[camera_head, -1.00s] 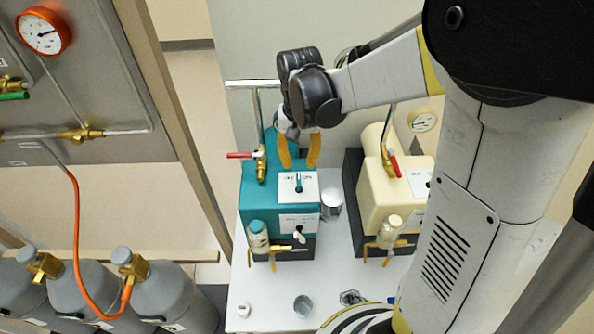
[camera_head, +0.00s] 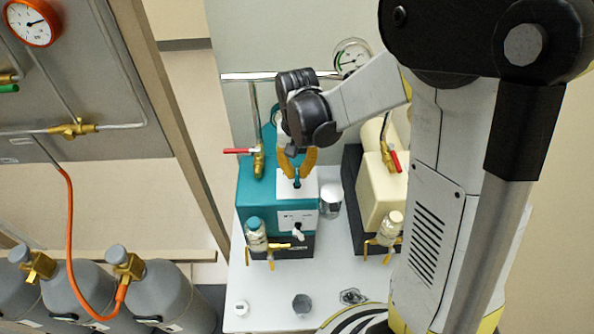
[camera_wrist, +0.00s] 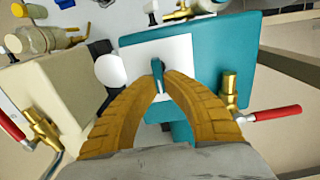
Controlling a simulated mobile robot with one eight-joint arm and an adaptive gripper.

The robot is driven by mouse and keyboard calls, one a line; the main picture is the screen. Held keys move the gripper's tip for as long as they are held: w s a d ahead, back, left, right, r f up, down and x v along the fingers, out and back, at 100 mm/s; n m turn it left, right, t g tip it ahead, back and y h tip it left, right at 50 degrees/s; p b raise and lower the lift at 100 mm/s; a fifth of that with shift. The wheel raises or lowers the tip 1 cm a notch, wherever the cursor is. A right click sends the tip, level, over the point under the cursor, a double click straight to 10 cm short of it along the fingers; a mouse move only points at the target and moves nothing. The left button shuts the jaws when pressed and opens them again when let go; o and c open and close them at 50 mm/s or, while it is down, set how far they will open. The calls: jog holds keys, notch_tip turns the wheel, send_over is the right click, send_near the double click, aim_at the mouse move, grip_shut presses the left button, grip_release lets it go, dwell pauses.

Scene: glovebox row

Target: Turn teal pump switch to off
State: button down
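The teal pump (camera_head: 254,200) stands on the white bench, with a white panel (camera_head: 311,186) on top. Its switch, a small dark teal lever (camera_wrist: 157,66), rises from that panel in the wrist view. My gripper (camera_head: 297,174) is over the panel, pointing down. In the wrist view its two yellow fingers (camera_wrist: 161,76) come together on either side of the lever and appear to touch it. The lower part of the lever is partly hidden by the fingers. The panel's lettering is too small to read.
A cream pump (camera_head: 376,192) stands to the right. A red-handled brass valve (camera_head: 258,160) is close beside the teal pump's left edge. Gas cylinders (camera_head: 150,290) are at the lower left.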

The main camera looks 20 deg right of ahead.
jog(key=shift+n, duration=0.3)
jog(key=shift+a+n, duration=0.15)
jog(key=shift+n, duration=1.2)
jog(key=shift+a+n, duration=0.15)
jog(key=shift+n, duration=1.2)
jog(key=c, duration=1.5)
grip_release()
notch_tip(320, 180, up, 12)
